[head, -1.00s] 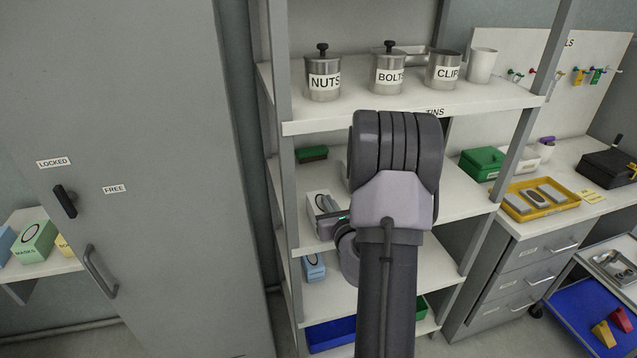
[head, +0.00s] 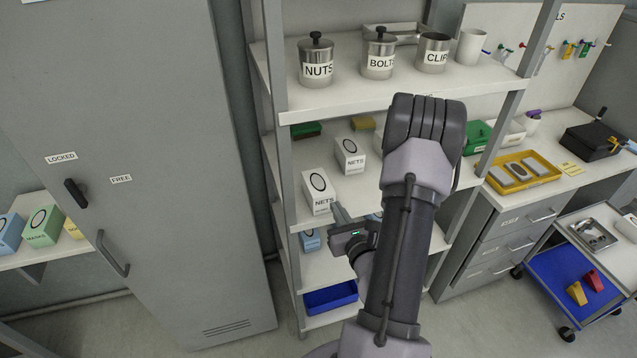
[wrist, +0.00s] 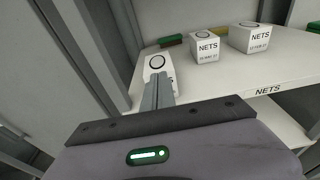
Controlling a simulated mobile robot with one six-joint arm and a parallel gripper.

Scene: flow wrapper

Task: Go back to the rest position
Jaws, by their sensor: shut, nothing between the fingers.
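My gripper (head: 337,210) is shut and empty. In the head view its fingers point toward the shelf rack, just in front of a white NETS box (head: 318,192) on the middle shelf. In the wrist view the closed fingers (wrist: 158,92) overlap the lower part of that white box (wrist: 157,65). I cannot tell whether they touch it. My forearm hides part of the shelves behind it.
A second NETS box (head: 350,154) stands farther back; the wrist view shows another at right (wrist: 257,37). Tins, including NUTS (head: 317,62), stand on the top shelf. A grey cabinet (head: 150,230) is at left; a trolley (head: 560,290) is at right.

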